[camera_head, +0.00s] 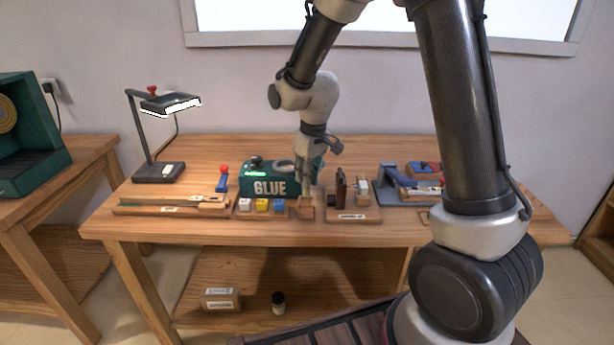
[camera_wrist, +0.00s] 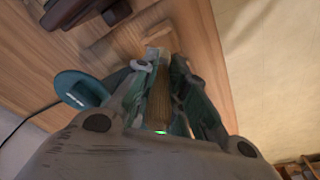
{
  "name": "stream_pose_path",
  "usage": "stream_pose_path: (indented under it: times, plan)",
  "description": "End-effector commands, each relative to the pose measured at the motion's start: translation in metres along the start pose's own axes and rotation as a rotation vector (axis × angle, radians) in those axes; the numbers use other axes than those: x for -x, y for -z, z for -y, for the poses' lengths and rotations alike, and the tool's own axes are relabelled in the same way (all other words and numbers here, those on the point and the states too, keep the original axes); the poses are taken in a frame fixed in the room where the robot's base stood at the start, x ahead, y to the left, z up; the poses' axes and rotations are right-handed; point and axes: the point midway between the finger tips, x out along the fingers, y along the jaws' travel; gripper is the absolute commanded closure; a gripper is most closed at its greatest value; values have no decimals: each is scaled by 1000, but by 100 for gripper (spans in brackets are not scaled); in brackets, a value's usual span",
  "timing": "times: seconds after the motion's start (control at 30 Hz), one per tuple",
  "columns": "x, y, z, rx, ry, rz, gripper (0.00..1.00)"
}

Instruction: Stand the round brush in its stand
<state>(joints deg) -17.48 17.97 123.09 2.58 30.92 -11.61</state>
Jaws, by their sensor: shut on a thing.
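My gripper (camera_head: 307,190) points down over the front middle of the bench. It is shut on the round brush, whose tan wooden body (camera_wrist: 161,88) shows between the fingers in the wrist view. In that view my gripper (camera_wrist: 161,75) fills the middle, and a small greyish part lies just past the fingertips. A small wooden block (camera_head: 306,209), perhaps the stand, sits directly below my gripper in the head view. The fingers hide most of the brush, so I cannot tell whether its lower end touches or enters the block.
A green glue box (camera_head: 270,187) stands just left and behind my gripper. Small coloured blocks (camera_head: 262,205) lie left. A wooden board with a dark upright piece (camera_head: 340,190) is close right. A black lamp (camera_head: 158,172) stands far left. The bench's front edge (camera_head: 270,231) is near.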

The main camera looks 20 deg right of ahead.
Motion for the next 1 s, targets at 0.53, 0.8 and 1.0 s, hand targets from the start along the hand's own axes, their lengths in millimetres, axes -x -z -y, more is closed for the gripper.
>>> stream_pose_path:
  times: [0.53,0.8,1.0]
  plan:
    - [-3,0,0,0,0,0,100]
    - [-9,-1,0,0,0,1,100]
    - [-14,-2,0,0,0,1,100]
